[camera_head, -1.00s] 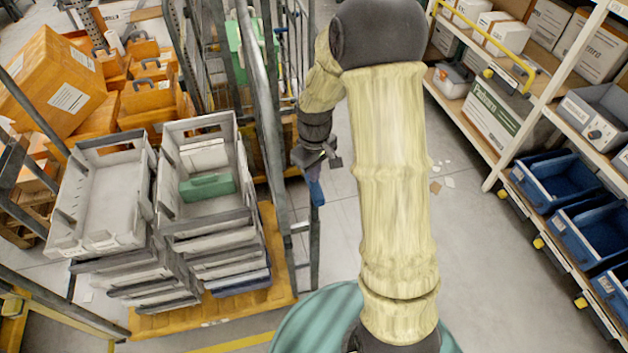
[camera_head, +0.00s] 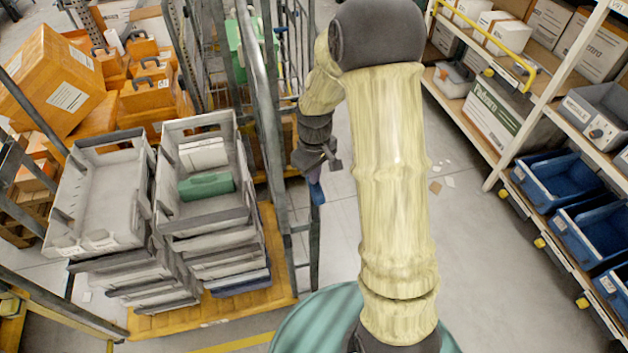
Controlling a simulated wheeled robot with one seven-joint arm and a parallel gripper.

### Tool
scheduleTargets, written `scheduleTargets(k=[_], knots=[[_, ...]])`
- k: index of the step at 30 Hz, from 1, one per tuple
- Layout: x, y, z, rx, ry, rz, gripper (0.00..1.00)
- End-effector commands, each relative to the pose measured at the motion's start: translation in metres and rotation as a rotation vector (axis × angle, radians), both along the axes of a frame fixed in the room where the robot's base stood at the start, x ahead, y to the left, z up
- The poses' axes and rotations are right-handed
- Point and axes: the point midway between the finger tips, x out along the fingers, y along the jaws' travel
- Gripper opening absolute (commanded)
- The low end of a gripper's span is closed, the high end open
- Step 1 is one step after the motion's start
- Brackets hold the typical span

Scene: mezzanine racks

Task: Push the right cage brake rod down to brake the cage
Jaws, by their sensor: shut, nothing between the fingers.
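The cage (camera_head: 268,115) is a grey metal frame left of my arm. On its right side, a blue-purple grip (camera_head: 317,192) that looks like the brake rod's end shows just below my gripper. My gripper (camera_head: 325,168) is shut with nothing in it, directly above this grip. Whether the fingertips touch the grip cannot be told from this angle. The rest of the rod is hard to make out against the cage bars.
Stacked grey totes (camera_head: 100,200) stand on an orange base (camera_head: 215,312) to the left, with orange boxes (camera_head: 55,85) behind. Shelves with blue bins (camera_head: 548,178) line the right.

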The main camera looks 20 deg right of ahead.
Motion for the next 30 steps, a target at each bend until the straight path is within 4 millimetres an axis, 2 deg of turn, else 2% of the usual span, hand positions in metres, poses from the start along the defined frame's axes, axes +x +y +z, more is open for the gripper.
scheduleTargets(k=[30], knots=[[-0.001,0.000,-0.043,0.000,0.002,0.000,0.00]])
